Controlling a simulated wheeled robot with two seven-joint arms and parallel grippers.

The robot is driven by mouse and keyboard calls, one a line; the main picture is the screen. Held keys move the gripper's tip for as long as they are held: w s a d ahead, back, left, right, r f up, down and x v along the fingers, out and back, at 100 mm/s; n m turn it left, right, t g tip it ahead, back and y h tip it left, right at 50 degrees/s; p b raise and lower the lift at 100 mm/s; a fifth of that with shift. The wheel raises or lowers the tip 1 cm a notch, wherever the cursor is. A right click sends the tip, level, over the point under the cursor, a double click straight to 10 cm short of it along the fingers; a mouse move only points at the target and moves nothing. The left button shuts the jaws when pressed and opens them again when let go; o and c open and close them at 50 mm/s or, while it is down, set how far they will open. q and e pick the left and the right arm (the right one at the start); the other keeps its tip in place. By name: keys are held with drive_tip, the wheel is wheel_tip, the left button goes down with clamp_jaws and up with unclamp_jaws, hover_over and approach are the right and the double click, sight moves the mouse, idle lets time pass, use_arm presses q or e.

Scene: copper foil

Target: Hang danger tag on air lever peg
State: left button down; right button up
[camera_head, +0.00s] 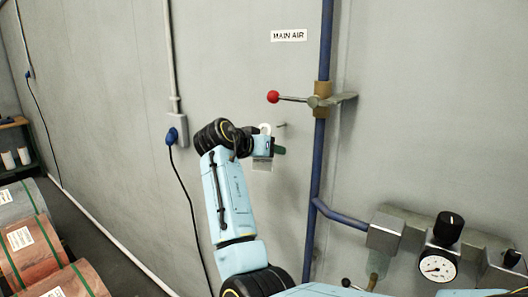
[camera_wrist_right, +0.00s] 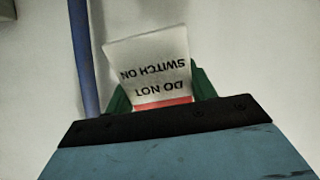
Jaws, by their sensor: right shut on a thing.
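The danger tag (camera_wrist_right: 155,62) is a white card reading "DO NOT SWITCH ON", upside down in the right wrist view, with a red band at the fingers. My right gripper (camera_wrist_right: 162,92) is shut on it with green fingers on both sides. In the head view this gripper (camera_head: 278,150) is in front of the wall, just below and left of a small peg (camera_head: 282,125). A pale piece (camera_head: 262,165) hangs under the gripper, probably part of the tag. The air lever (camera_head: 292,98) with its red ball sits on the blue pipe above right. My left gripper is not in view.
A "MAIN AIR" label (camera_head: 289,35) is on the wall above the lever. The vertical blue pipe (camera_head: 318,150) runs right of the gripper. A gauge (camera_head: 438,267) and valve block stand lower right. A socket with a cable (camera_head: 173,136) is at left.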

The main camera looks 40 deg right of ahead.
drive_tip(key=shift+w+d+f+b, duration=0.1)
drive_tip(key=shift+w+d+b, duration=0.15)
drive_tip(key=shift+d, duration=0.75)
drive_tip(key=shift+w+d+f+b, duration=0.1)
drive_tip(key=shift+w+d, duration=0.2)
drive_tip(key=shift+d, duration=0.65)
drive_tip(key=shift+w+d+f+b, duration=0.1)
drive_tip(key=shift+w+d+b, duration=0.15)
drive_tip(key=shift+d, duration=0.75)
drive_tip(key=shift+w+d+f, duration=0.2)
drive_tip(key=shift+d+f, duration=0.05)
drive_tip(key=shift+d, duration=0.4)
drive_tip(key=o, duration=1)
drive_tip(key=shift+o, duration=0.2)
